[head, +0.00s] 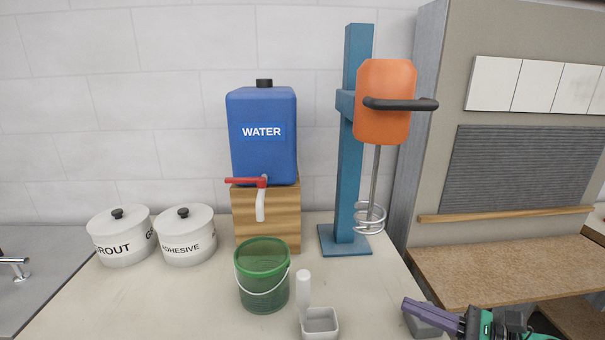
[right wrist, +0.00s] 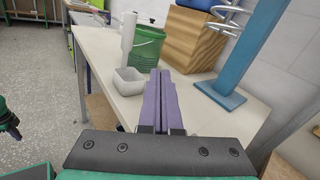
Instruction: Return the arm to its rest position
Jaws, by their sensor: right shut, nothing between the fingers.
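My right gripper (head: 408,304) is at the lower right in the head view, at the right edge of the bench. Its purple fingers are together and empty. The right wrist view shows the shut fingers (right wrist: 158,76) pointing over the bench top, with a small white scoop (right wrist: 130,80) to their left and the green bucket (right wrist: 146,45) beyond. My left gripper does not show in the head view. A green and dark part at the left edge of the right wrist view is too cut off to tell.
On the bench (head: 185,300) stand a green bucket (head: 262,280), a white scoop (head: 320,322), a blue water tank (head: 262,155) on a wooden block (head: 275,222), two lidded pots (head: 120,240) (head: 187,240) and a blue mixer stand (head: 352,180) with an orange mixer (head: 384,85). A lower brown board (head: 500,275) is at right.

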